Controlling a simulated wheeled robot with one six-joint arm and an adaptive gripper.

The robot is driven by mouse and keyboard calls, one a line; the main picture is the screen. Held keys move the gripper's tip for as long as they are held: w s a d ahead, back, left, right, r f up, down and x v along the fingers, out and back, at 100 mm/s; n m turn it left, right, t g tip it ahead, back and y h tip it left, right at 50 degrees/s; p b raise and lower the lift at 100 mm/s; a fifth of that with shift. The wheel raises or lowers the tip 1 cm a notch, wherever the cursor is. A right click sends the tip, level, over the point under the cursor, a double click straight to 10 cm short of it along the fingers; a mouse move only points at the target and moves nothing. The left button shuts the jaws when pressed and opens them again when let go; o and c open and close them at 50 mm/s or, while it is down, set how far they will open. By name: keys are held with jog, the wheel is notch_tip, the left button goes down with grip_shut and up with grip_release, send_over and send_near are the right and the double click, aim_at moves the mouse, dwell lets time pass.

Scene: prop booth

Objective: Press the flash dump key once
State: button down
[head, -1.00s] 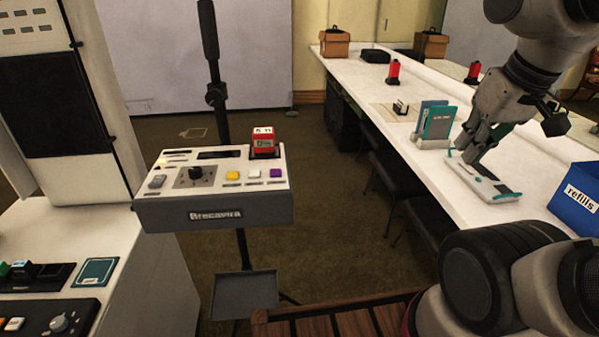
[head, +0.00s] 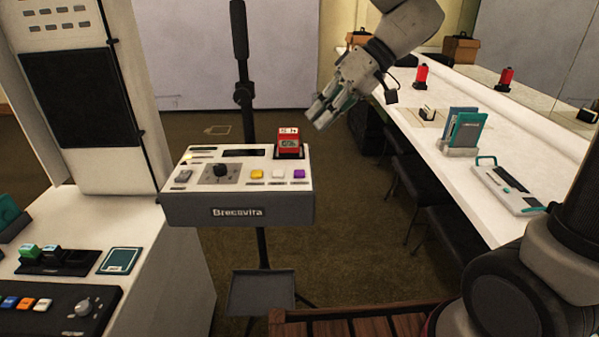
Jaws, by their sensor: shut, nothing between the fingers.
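A grey control box (head: 235,212) marked "Brecavita" stands on a pole, with a pale top panel. On its panel are a yellow key (head: 257,174), a white key (head: 278,174) and a purple key (head: 299,174). A black knob (head: 220,171) and a grey switch (head: 184,176) are to their left. The small labels are too blurred to read, so I cannot tell which is the flash dump key. My gripper (head: 319,116) is shut and empty, in the air to the upper right of the box, apart from it.
A red block-like device (head: 289,142) stands up at the panel's back right, near my gripper. The pole (head: 241,60) rises behind the box. A white counter (head: 440,185) with a teal-trimmed device (head: 508,186) runs along the right. A black panel with buttons (head: 60,312) is at lower left.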

jog(key=n+y, duration=0.1)
send_over(299, 170)
jog(key=shift+w+a+f+g, duration=0.1)
jog(key=shift+f+g, duration=0.1)
jog(key=shift+g, duration=0.1)
jog(key=shift+f, duration=4.45)
jog(key=shift+f, duration=0.4)
jog(key=shift+f, duration=0.4)
jog(key=shift+r, duration=0.85)
